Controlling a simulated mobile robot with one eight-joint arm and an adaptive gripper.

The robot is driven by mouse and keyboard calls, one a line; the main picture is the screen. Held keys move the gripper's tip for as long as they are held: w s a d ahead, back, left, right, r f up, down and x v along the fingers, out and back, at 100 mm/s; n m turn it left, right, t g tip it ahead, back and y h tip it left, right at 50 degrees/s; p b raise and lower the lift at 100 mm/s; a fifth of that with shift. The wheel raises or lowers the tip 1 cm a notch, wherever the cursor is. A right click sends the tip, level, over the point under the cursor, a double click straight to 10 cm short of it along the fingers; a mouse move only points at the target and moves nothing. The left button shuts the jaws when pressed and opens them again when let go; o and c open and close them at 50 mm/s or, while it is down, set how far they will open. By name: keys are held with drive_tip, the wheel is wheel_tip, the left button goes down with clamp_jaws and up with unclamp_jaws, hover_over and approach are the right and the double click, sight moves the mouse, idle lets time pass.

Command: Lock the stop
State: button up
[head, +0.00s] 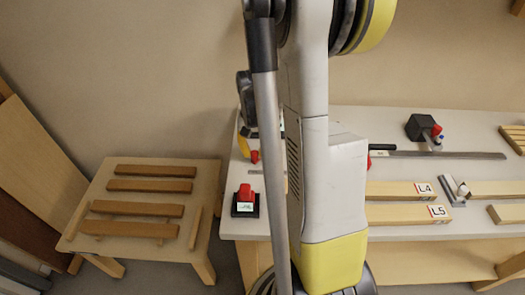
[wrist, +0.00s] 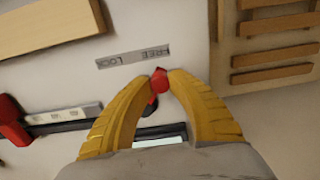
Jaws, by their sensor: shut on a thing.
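A small red knob (wrist: 159,81) is between the yellow fingertips of my gripper (wrist: 160,76), which is shut on it. The knob lies beside a grey plate (wrist: 133,59) marked FREE and LOCK, with its pointed tip nearest the FREE end. In the head view the red knob (head: 254,157) and the plate (head: 256,172) show near the left end of the white bench. My gripper (head: 246,147) shows there partly, behind my arm. The fingers hide the lower part of the knob's mount.
A red-topped black box (head: 245,206) stands near the bench's left front edge. Wooden bars (head: 400,190) labelled L4 and L5 lie right of my arm. A black block (head: 420,127) with a red knob sits by a long rail (head: 460,155). A side table (head: 100,185) holds several slats.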

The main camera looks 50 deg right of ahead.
drive_tip(key=shift+s, duration=0.15)
drive_tip(key=shift+s+d, duration=0.25)
drive_tip(key=shift+s, duration=0.65)
drive_tip(key=shift+s+d, duration=0.55)
drive_tip(key=shift+s, duration=0.3)
